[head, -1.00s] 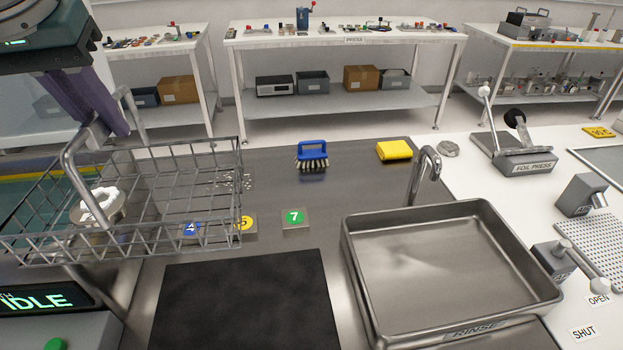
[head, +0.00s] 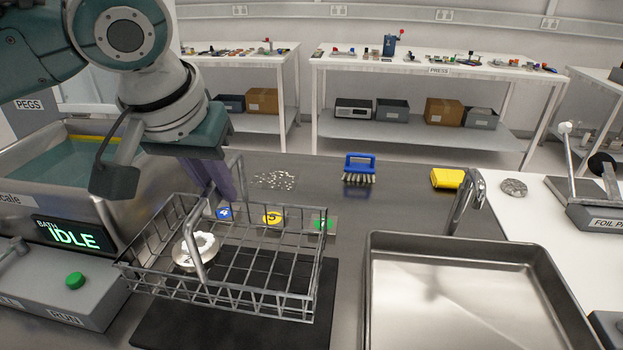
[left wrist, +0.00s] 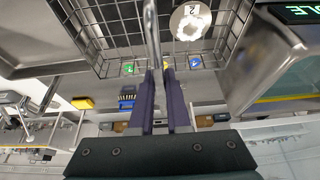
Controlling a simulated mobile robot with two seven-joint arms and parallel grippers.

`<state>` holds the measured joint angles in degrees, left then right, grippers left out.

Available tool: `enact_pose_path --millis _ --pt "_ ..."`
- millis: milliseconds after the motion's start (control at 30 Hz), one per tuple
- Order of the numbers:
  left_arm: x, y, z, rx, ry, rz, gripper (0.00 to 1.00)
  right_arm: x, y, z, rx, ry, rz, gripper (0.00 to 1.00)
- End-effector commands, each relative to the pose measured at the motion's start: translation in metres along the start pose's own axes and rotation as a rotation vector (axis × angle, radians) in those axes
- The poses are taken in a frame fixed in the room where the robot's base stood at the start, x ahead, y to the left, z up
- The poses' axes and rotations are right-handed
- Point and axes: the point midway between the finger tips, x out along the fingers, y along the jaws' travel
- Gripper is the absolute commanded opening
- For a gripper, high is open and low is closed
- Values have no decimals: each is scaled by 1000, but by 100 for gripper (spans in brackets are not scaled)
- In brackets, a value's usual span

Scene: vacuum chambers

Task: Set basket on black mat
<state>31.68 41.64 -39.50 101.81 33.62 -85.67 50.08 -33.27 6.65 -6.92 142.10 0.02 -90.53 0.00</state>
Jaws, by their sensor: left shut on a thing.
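The wire basket (head: 312,292) is over the black mat (head: 250,333), much of which shows through and in front of the wires. I cannot tell whether its bottom touches the mat or hangs just above it. A round metal part with a white ring (head: 197,252) lies in the left of the basket; it also shows in the left wrist view (left wrist: 190,22). My left gripper (head: 222,178) is shut on the basket's handle at the back side; its purple fingers (left wrist: 162,103) flank the handle bar in the left wrist view. My right gripper is not seen.
The rinse tray (head: 470,245) stands right of the mat. A control box with a green button (head: 75,281) and the bath (head: 60,160) are at left. Numbered tags, a blue brush (head: 359,168) and a yellow sponge (head: 447,179) lie behind the basket.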

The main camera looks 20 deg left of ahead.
Motion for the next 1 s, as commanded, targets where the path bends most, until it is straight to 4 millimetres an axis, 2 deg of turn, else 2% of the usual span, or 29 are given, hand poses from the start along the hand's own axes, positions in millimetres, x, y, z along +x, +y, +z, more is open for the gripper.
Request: enact_pose_path --millis 100,200,367,600,1000 --pt "25 0 10 -1 0 0 0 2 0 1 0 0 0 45" --pt "39 0 15 -1 3 1 0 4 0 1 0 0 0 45" --pt "50 1 20 -1 4 1 0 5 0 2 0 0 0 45" --pt "78 1 32 -1 2 0 0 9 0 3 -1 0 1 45" --pt "84 1 34 0 5 2 0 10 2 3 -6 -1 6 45"
